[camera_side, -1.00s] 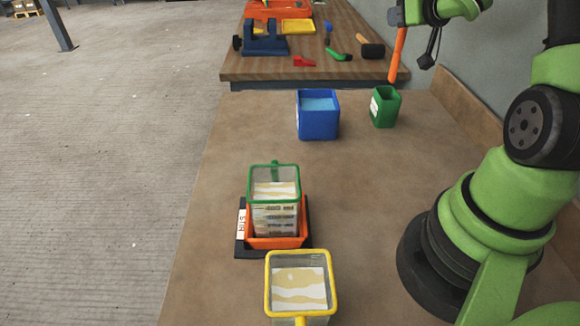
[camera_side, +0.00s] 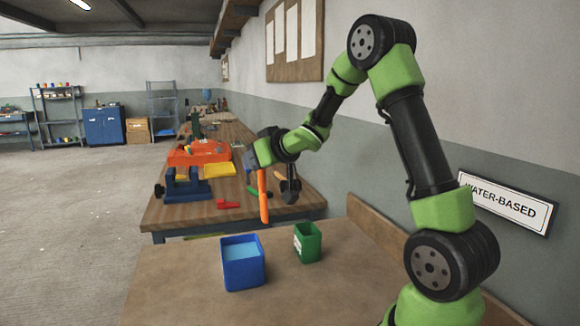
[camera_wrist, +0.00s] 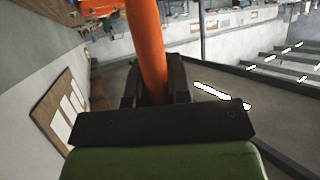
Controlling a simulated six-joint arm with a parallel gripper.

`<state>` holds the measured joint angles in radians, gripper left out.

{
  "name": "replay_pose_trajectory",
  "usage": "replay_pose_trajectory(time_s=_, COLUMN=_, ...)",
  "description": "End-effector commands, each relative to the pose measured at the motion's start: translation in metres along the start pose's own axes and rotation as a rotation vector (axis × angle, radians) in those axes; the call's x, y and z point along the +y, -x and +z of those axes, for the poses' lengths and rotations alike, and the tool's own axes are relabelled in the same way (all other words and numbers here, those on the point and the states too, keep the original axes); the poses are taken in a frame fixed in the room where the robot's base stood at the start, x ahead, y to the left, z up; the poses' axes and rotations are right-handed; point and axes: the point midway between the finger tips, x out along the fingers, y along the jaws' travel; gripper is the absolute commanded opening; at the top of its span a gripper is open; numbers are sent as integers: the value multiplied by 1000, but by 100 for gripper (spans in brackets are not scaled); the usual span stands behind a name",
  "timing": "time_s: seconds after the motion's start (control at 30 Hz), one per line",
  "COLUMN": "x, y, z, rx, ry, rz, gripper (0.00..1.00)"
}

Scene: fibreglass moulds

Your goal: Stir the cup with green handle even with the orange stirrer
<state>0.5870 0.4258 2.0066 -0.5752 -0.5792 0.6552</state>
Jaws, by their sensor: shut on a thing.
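My gripper (camera_side: 262,162) is shut on the orange stirrer (camera_side: 263,197), which hangs nearly upright in the side view. Its lower end is in the air, left of the small green container as pictured. In the wrist view the stirrer (camera_wrist: 147,40) runs up from between my dark fingers (camera_wrist: 155,88). The cup with the green handle is outside both current views.
A blue container (camera_side: 243,265) with light blue liquid and a green container (camera_side: 308,243) with a white label stand on the brown table. Behind is a wooden bench (camera_side: 180,218) with a blue vise (camera_side: 184,188). A wall is at right.

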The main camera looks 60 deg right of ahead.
Motion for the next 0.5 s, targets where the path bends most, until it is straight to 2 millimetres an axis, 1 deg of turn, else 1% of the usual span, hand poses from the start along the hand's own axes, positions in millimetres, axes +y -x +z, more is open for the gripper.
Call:
replay_pose_trajectory(time_s=0.03, x=-31, y=1, z=-6, rx=-7, ry=21, rz=-43, gripper=0)
replay_pose_trajectory(time_s=0.07, x=-47, y=2, z=-8, rx=-13, ry=29, rz=-63, gripper=0)
replay_pose_trajectory(time_s=0.1, x=-67, y=5, z=-9, rx=-23, ry=41, rz=-90, gripper=0)
replay_pose_trajectory(time_s=0.17, x=-98, y=11, z=-11, rx=-36, ry=61, rz=-132, gripper=0)
replay_pose_trajectory(time_s=0.2, x=-118, y=17, z=-10, rx=-46, ry=75, rz=-162, gripper=0)
replay_pose_trajectory(time_s=0.27, x=-148, y=27, z=-8, rx=-60, ry=98, rz=-208, gripper=0)
replay_pose_trajectory(time_s=0.3, x=-168, y=35, z=-6, rx=-69, ry=114, rz=-239, gripper=0)
replay_pose_trajectory(time_s=0.37, x=-195, y=49, z=-2, rx=-83, ry=140, rz=-288, gripper=0)
replay_pose_trajectory(time_s=0.4, x=-212, y=59, z=2, rx=-92, ry=156, rz=-320, gripper=0)
replay_pose_trajectory(time_s=0.5, x=-249, y=84, z=13, rx=-113, ry=201, rz=-399, gripper=0)
